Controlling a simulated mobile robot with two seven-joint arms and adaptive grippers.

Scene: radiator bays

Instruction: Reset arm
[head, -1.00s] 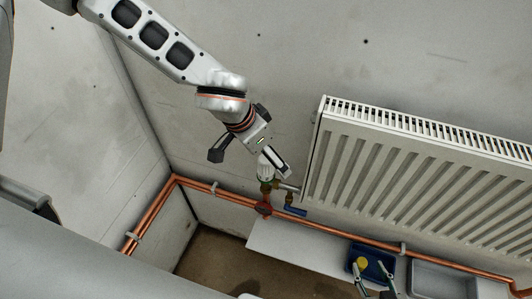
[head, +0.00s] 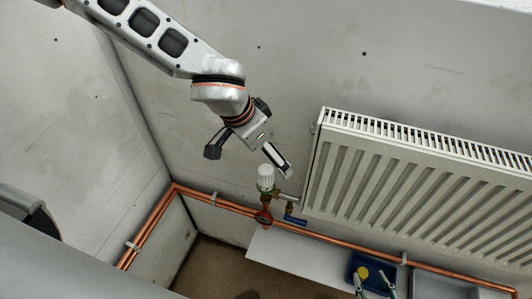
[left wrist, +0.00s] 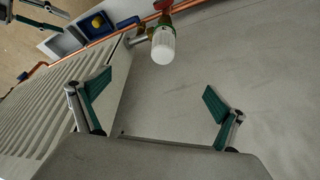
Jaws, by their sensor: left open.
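My left gripper (head: 250,163) hangs from the arm at upper left, above and beside the white valve head (head: 265,178). Its jaws are apart with nothing between them. In the left wrist view the green-padded fingers (left wrist: 160,95) are wide apart, and the white valve head (left wrist: 163,46) stands beyond them, clear of both. My right gripper (head: 376,287) is at the bottom edge of the head view, by a blue bin; its two fingers are apart and its body is cut off. It also shows at top left in the left wrist view (left wrist: 40,14).
The white radiator (head: 410,185) is right of the valve. Copper pipes (head: 330,240) run along the wall below, with a red handle (head: 263,216) and blue lever (head: 295,221). A blue bin (head: 382,271) holding a yellow thing and a grey tray (head: 430,282) sit on a shelf.

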